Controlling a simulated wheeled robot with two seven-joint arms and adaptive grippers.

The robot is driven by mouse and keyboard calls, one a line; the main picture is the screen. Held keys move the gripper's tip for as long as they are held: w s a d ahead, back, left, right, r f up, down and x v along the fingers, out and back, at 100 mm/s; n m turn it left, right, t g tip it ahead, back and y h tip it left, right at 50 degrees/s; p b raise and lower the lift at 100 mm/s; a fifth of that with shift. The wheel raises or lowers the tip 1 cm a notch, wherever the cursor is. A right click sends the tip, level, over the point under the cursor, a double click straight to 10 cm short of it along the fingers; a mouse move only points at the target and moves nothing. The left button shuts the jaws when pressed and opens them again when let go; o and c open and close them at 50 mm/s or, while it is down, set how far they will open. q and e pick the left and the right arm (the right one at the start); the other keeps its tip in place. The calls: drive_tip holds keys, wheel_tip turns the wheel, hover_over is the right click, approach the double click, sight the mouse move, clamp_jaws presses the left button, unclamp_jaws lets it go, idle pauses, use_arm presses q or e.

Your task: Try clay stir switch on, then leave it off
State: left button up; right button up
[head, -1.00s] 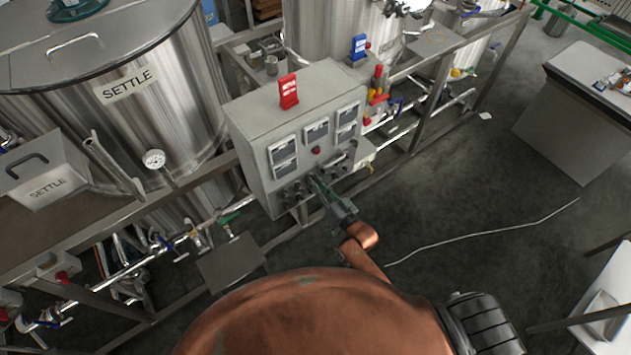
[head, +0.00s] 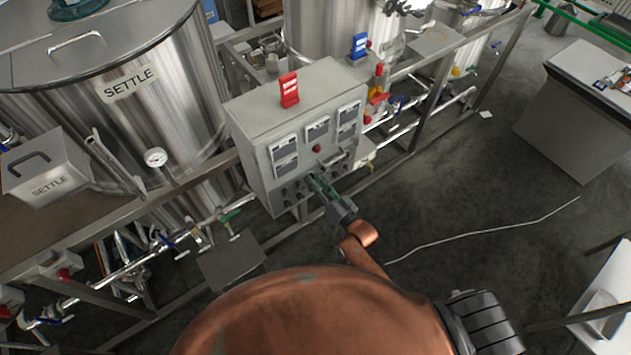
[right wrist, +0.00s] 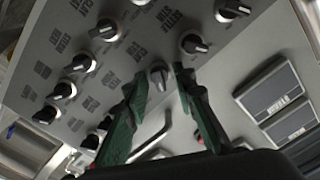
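A grey control box (head: 255,165) carries rows of black rotary switches with pointers along its lower front. My right gripper (head: 318,183) reaches that lower row from below in the head view. In the right wrist view, the green fingers of my right gripper (right wrist: 160,80) stand apart on either side of one rotary switch (right wrist: 157,75), with small gaps showing beside it. Its pointer is partly visible between the fingertips. The small labels by the switches are too blurred to tell surely which is clay stir. My left gripper is not in view.
More switches (right wrist: 105,30) sit close around the fingers. Display panels (right wrist: 275,95) and a bent handle are nearby. A red sign (head: 289,90) stands on the box. A SETTLE tank (head: 190,90) is at left. Floor (head: 450,200) right of the box is open.

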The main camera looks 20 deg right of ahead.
drive_tip(key=v, duration=1.2)
idle(0.3)
drive_tip(key=s+d+f+n+g+h+b, duration=0.1)
drive_tip(key=s+d+f+g+h, duration=0.2)
drive_tip(key=f, duration=1)
drive_tip(key=s+d+f+g+b, duration=0.2)
drive_tip(key=s+d+f, duration=0.3)
drive_tip(key=f, duration=0.9)
drive_tip(key=s+d+f+n+g+h+b, duration=0.1)
drive_tip(key=s+d+f+g+h, duration=0.3)
drive_tip(key=f, duration=0.9)
drive_tip(key=s+f+g+b, duration=0.1)
drive_tip(key=s+f+g, duration=0.1)
drive_tip(key=s+f, duration=0.4)
drive_tip(key=s+f+n+g+b, duration=0.1)
drive_tip(key=s+f, duration=0.6)
drive_tip(key=s, duration=0.8)
drive_tip(key=s+f+g+b, duration=0.1)
drive_tip(key=s+f+g, duration=0.3)
drive_tip(key=s+f, duration=0.3)
drive_tip(key=s, duration=0.4)
drive_tip(key=shift+d+f+n+y, duration=0.15)
drive_tip(key=shift+d+n+y, duration=0.15)
drive_tip(key=shift+d, duration=0.1)
